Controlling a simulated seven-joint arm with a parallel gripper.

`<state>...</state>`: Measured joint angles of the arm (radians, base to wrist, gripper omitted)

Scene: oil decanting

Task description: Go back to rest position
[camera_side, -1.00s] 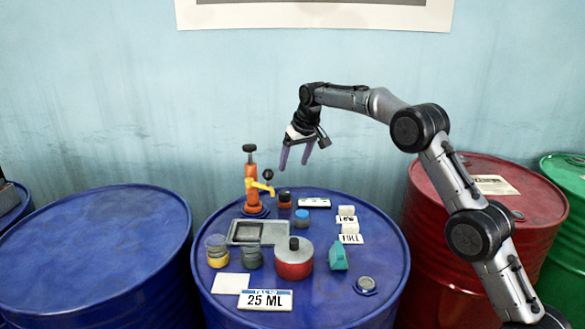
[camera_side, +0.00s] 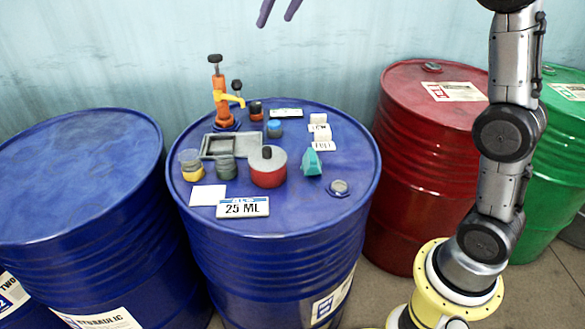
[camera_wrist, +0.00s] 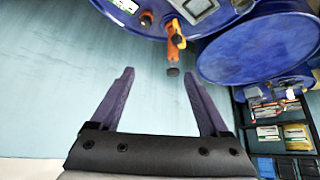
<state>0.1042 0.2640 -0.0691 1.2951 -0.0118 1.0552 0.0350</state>
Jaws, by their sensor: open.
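My gripper (camera_side: 279,12) shows at the top edge of the side view, with only its purple fingertips in frame. It is high above the middle blue drum (camera_side: 345,185) and near the back wall. In the wrist view my gripper (camera_wrist: 160,92) has its two purple fingers spread wide with nothing between them. My arm stands at the right of the side view, with its upper part cut off by the frame. The orange pump (camera_side: 222,100) with a yellow spout stands upright on the drum's far left, and it also shows in the wrist view (camera_wrist: 174,42).
On the drum are a red pot (camera_side: 268,172), a 25 ML sign (camera_side: 243,207), a grey tray (camera_side: 205,146), a yellow-filled jar (camera_side: 191,172), a teal piece (camera_side: 311,162) and white blocks (camera_side: 322,130). Blue (camera_side: 75,170), red (camera_side: 400,160) and green (camera_side: 555,140) drums stand around. The air above is clear.

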